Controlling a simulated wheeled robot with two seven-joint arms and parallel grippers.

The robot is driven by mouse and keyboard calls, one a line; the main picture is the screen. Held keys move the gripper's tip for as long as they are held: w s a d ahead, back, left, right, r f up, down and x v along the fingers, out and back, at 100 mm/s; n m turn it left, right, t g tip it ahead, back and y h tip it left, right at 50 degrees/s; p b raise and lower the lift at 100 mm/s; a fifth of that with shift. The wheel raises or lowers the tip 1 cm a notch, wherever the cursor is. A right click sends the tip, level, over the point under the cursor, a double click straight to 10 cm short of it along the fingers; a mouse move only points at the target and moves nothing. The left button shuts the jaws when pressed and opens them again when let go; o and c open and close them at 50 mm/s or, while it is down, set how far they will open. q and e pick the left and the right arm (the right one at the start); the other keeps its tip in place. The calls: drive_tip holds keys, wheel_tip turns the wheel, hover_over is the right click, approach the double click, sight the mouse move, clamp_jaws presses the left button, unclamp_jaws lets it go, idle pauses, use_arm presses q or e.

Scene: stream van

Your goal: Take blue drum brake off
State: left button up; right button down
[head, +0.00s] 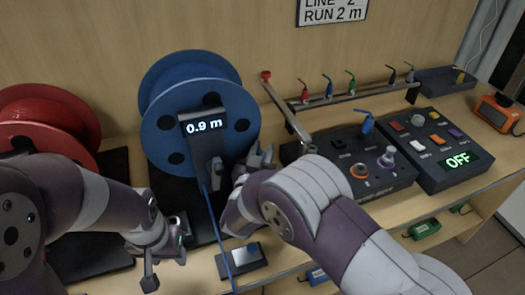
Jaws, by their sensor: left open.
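The blue drum (158,139) stands upright left of centre. A grey post in front of it carries a display (203,127) reading 0.9 m. A grey lever (216,174) sits low on the post and looks like the brake; its setting is unclear. A blue line runs down from there toward the front edge. My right gripper (260,157) is just right of the post, apart from the lever in the picture; its jaw gap is unclear. My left gripper (166,254) is open and empty, low in front of the drum.
A red drum (75,111) stands left, partly behind my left arm. A rail with several coloured levers (350,97) and control boxes (440,150), one reading OFF, fill the right. A wall sign (332,10) reads "RUN 2 m".

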use_arm(q)
drive_tip(key=shift+r, duration=0.1)
use_arm(e)
drive_tip(key=shift+d, duration=0.1)
use_arm(q)
drive_tip(key=shift+r+p, duration=0.4)
drive_tip(key=shift+p, duration=0.05)
drive_tip(key=shift+r, duration=0.15)
use_arm(e)
drive_tip(key=d+m, duration=0.1)
drive_tip(key=d+m+g, duration=0.1)
drive_tip(key=w+d+f+m+g+y, duration=0.1)
drive_tip(key=shift+w+d, duration=0.1)
drive_tip(key=shift+d, duration=0.15)
use_arm(q)
drive_tip(key=shift+f, duration=0.2)
use_arm(e)
drive_tip(key=shift+w+d+f+m+g+y, duration=0.2)
drive_tip(key=shift+d+f+m+g+y, duration=0.5)
drive_tip(key=shift+m, duration=0.3)
